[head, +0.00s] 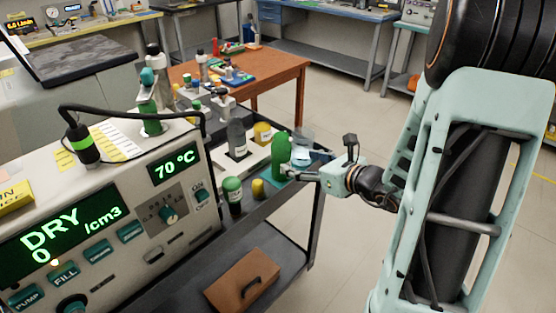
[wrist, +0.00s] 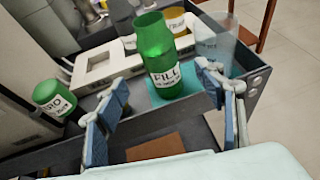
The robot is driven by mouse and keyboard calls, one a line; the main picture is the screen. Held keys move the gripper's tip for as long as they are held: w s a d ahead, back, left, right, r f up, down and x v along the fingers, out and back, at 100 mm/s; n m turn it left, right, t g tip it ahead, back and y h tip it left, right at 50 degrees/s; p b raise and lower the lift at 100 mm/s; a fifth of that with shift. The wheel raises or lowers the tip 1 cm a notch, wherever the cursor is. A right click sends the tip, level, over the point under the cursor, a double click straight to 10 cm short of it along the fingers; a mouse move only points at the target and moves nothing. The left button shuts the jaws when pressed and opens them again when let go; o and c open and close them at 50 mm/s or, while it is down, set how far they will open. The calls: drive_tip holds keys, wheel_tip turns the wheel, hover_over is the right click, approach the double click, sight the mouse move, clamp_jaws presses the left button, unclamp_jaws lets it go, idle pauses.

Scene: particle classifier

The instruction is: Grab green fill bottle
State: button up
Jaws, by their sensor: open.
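The green fill bottle (head: 281,157) stands upright near the right end of the dark cart top in the head view. In the wrist view the green bottle (wrist: 155,55) shows a white label reading "FILL" and stands on a teal mat (wrist: 190,84). My gripper (head: 292,172) is right beside the bottle in the head view. In the wrist view my gripper (wrist: 160,88) is open, its two blue-padded fingers spread wide, with the bottle beyond and between them. No contact with the bottle is visible.
A clear beaker (wrist: 218,45) stands just right of the bottle. A green-capped "STD" bottle (wrist: 55,98) stands to the left. The panel machine (head: 110,210) fills the left. Floor at right is clear.

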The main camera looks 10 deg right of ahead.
sight(281, 154)
drive_tip(key=x, duration=1)
drive_tip(key=c, duration=1.5)
drive_tip(key=shift+c, duration=0.2)
drive_tip(key=shift+w+r, duration=0.1)
drive_tip(key=shift+r, duration=0.05)
